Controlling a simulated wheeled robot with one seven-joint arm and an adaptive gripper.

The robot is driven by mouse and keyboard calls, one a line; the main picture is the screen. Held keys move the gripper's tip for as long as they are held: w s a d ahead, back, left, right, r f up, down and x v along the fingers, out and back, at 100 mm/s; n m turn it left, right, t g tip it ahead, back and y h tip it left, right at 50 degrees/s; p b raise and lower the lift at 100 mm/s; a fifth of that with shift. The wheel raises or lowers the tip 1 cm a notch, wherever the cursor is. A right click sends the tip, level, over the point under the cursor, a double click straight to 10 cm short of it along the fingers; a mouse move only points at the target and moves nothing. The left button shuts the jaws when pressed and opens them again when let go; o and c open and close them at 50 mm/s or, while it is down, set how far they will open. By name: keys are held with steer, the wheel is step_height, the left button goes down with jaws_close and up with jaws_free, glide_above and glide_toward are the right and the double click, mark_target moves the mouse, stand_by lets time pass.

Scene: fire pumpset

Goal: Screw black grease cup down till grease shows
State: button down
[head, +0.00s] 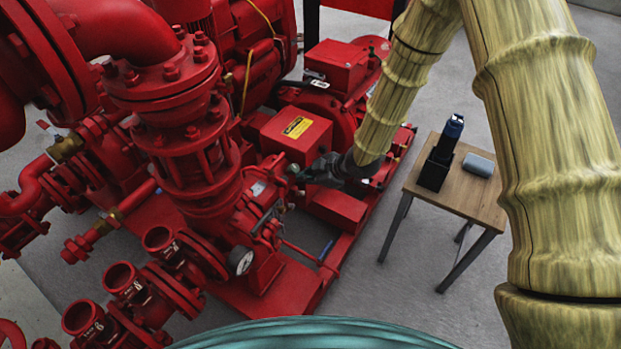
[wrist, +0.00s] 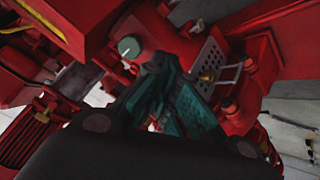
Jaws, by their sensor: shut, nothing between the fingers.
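A round, dark green-grey cap with a pale line across its top (wrist: 129,47) sits on the red pump in the wrist view. It may be the grease cup, but I cannot make out a clearly black one. My gripper (wrist: 158,75) is shut and empty, its teal fingers just below and right of the cap, apart from it in the picture. In the head view my gripper (head: 308,173) is among the red pump parts, beside a small greenish spot (head: 294,169) that may be the same cap. No grease is visible.
A perforated grey guard (wrist: 212,66) with a brass fitting lies right of the fingers. Red housings (head: 297,132) crowd the space behind my gripper. A small wooden table (head: 468,195) at the right bears a dark holder (head: 434,173) and a grey case (head: 479,164). Grey floor around the table is free.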

steer(key=b+x, duration=0.2)
steer(key=x, duration=0.3)
steer(key=shift+a+f, duration=0.1)
steer(key=shift+a, duration=0.05)
steer(key=shift+a, duration=0.3)
steer(key=shift+s+a+f+p, duration=0.1)
steer(key=shift+s+f+p, duration=0.15)
steer(key=shift+s+p, duration=0.4)
steer(key=shift+s+a+f+p, duration=0.1)
steer(key=shift+s+f+p, duration=0.25)
steer(key=shift+p, duration=0.55)
stand_by(0.8)
steer(key=shift+s+d+f, duration=0.1)
steer(key=shift+s+d, duration=0.05)
steer(key=shift+d, duration=0.1)
steer(key=shift+w+d+p+v, duration=0.1)
steer(key=shift+w+p+v, duration=0.05)
steer(key=shift+p+v, duration=0.75)
steer(key=shift+w+d+p+v, duration=0.2)
steer(key=shift+p+v, duration=0.45)
steer(key=shift+v, duration=0.4)
steer(key=shift+w+d+p+v, duration=0.1)
steer(key=shift+w+p+v, duration=0.05)
steer(key=shift+p+v, duration=0.75)
